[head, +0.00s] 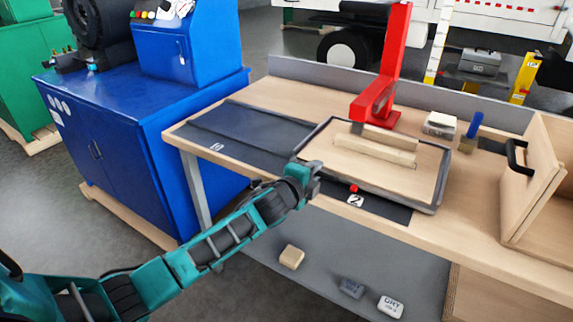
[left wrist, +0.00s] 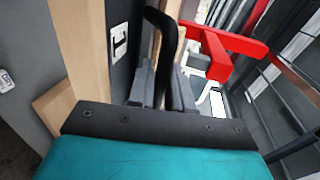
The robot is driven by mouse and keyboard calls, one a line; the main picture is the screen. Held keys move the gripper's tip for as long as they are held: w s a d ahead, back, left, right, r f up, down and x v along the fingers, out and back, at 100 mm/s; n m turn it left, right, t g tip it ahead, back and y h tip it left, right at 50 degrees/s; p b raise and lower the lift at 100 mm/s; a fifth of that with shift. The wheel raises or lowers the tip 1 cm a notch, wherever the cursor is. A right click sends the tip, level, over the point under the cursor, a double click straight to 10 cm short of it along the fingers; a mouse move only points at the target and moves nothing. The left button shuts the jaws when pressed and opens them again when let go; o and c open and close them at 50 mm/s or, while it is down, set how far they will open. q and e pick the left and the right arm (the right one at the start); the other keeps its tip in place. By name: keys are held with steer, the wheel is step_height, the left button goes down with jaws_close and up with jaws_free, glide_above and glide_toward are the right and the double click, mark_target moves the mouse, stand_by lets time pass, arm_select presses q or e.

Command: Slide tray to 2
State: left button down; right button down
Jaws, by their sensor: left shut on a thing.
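The tray (head: 437,172) has a dark rim and a pale wooden floor. It lies on the dark strip on the bench, beside the white "2" label (head: 355,201), under the red press arm. A red dot (head: 353,188) on its near edge is just above the "2". Pale wooden bars (head: 375,150) lie in the tray. My left gripper (head: 311,178) is at the tray's left end, shut on it. In the left wrist view its fingers (left wrist: 165,92) close around a black curved handle (left wrist: 165,30). The "1" label (head: 217,147) is on the bare strip to the left.
A red press (head: 393,60) stands behind the tray. Small blocks (head: 440,124) and a wooden box with a black handle (head: 540,180) are to the right. A blue cabinet (head: 125,130) stands left of the bench. Loose blocks (head: 291,257) lie on the lower shelf.

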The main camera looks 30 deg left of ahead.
arm_select(q)
steer(key=shift+s+d+f, duration=0.15)
steer(key=shift+d, duration=0.85)
steer(key=c, duration=1.2)
jaws_free()
steer(key=shift+d, duration=0.1)
arm_select(e)
steer(key=shift+w+r, duration=0.25)
steer(key=shift+w, duration=0.15)
arm_select(q)
steer(key=shift+s+a, duration=0.2)
steer(key=shift+s, duration=0.1)
steer(key=p+v, duration=0.1)
steer(key=v, duration=1.1)
steer(key=shift+s+d, duration=0.1)
steer(key=shift+d, duration=0.05)
arm_select(e)
steer(key=shift+s+r, duration=0.15)
steer(key=shift+r, duration=0.35)
